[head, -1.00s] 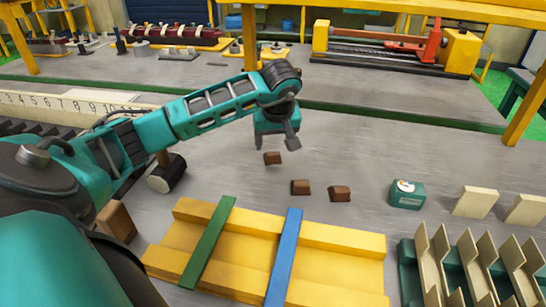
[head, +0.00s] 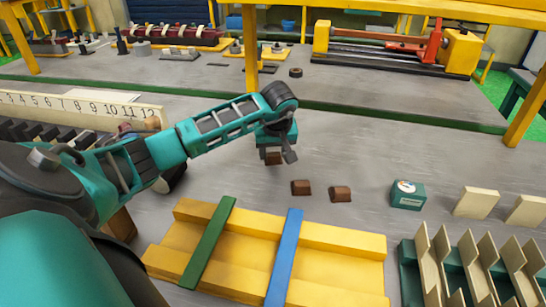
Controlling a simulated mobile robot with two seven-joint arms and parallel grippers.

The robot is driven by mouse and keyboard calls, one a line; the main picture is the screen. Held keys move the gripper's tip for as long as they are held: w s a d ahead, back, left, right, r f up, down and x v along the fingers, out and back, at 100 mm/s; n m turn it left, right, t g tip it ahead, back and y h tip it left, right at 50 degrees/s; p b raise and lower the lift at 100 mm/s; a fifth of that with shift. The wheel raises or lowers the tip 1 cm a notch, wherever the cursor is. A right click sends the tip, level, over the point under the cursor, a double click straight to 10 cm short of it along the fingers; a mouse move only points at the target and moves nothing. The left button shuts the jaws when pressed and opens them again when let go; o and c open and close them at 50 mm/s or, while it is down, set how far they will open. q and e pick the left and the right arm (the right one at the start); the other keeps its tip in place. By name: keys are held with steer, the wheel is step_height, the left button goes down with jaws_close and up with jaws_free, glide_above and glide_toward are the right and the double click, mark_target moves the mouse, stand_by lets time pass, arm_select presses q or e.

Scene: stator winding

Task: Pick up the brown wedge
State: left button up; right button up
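Three small brown wedges lie on the grey table in the head view. The leftmost brown wedge (head: 273,159) sits under my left gripper (head: 277,157), which points down with its fingers on either side of it. The fingers look apart, with a small gap between the wedge and the right finger. The wedge is partly hidden by the gripper and appears to rest on the table. The middle brown wedge (head: 301,188) and the right brown wedge (head: 340,194) lie free, nearer to me. My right gripper is out of view.
A yellow tray (head: 340,238) with a green bar (head: 208,243) and a blue bar (head: 284,258) lies in front. A small teal box (head: 407,195), cream blocks (head: 477,202) and a slotted rack (head: 413,276) are at right. A ruler (head: 75,106) lies at left.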

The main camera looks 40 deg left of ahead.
arm_select(q)
steer(key=c, duration=0.5)
